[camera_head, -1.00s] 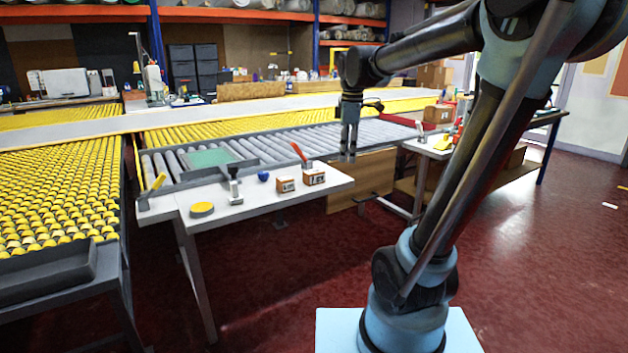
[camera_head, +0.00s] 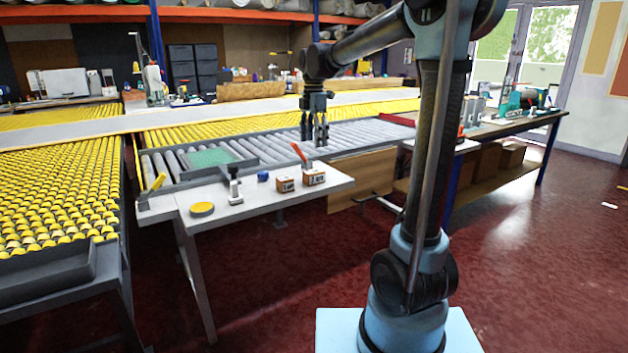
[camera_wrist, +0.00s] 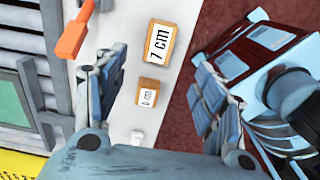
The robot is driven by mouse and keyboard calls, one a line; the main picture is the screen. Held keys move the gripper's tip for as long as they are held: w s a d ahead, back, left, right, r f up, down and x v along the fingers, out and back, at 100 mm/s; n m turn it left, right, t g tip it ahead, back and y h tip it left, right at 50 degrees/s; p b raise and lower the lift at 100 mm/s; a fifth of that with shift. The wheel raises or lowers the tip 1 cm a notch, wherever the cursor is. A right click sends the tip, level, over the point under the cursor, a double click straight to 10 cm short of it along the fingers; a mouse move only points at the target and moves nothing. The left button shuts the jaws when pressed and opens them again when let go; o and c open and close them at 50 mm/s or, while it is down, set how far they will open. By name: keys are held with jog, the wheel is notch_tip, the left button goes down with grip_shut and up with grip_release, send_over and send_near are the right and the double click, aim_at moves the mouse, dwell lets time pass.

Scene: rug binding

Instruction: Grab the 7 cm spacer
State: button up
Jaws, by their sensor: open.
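The 7 cm spacer is an orange-brown block with a white label reading "7 cm" (camera_wrist: 160,43). It lies on the white table, and in the head view it is the right one of two blocks (camera_head: 314,178). A smaller block with a white label (camera_wrist: 147,97) sits beside it, left in the head view (camera_head: 285,184); its label is too small to read surely. My gripper (camera_head: 314,140) is open and empty, above and behind the blocks in the head view. In the wrist view its spread fingers (camera_wrist: 152,78) frame the smaller block, with the 7 cm spacer beyond.
An orange-red handle (camera_wrist: 74,38) stands close to the 7 cm spacer. A blue item (camera_head: 263,175), an upright grey clamp-like tool (camera_head: 235,186) and a yellow disc (camera_head: 202,209) are on the table (camera_head: 265,203). Grey rollers (camera_head: 350,137) run behind it.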

aim_at(314, 171)
notch_tip(314, 171, down, 14)
jog(key=shift+w, duration=0.1)
dwell(0.6)
jog(key=c, duration=1.2)
